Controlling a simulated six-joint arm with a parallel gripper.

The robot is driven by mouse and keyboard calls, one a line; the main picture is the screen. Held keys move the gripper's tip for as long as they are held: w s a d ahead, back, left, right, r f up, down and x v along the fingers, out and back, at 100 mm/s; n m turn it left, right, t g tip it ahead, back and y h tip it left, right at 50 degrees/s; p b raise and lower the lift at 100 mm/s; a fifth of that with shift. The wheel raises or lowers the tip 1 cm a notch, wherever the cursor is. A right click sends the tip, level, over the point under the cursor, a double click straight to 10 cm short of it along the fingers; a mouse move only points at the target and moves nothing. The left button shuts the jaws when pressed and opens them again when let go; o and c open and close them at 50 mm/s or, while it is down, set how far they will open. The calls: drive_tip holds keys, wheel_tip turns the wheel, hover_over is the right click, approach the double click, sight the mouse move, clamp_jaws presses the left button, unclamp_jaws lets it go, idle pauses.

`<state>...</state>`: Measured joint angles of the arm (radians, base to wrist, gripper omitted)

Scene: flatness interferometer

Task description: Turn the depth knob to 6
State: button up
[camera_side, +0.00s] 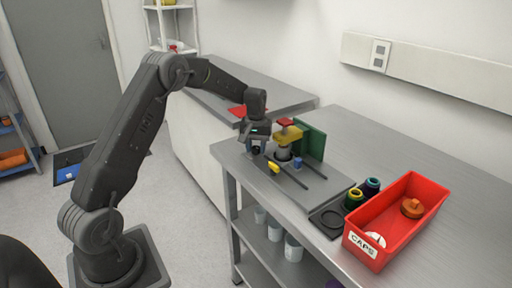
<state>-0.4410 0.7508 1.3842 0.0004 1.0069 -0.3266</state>
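The flatness interferometer seems to be the device on the metal bench: a grey base plate (312,188) with dark slots, a yellow block with a red top (289,130) on a grey post, and a green upright panel (311,140) behind. A small blue part (297,163) and a yellow part (273,167) sit low on it. I cannot tell which part is the depth knob, and no scale or number is readable. My gripper (257,149) points down at the left end of the device, close beside the yellow block. Its fingers are too small and dark to tell open from shut.
A red bin (392,238) labelled CAPS holds an orange-brown cap (411,208) and a white one (375,239). Dark ringed cylinders (354,199) stand in a black tray (327,222) beside it. The bench's right side is clear. Pale cups (293,247) stand on the lower shelf.

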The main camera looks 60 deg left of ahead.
sight(256, 147)
drive_tip(key=o, duration=0.3)
drive_tip(key=shift+o, duration=0.2)
wheel_tip(256, 147, up, 14)
idle(0.4)
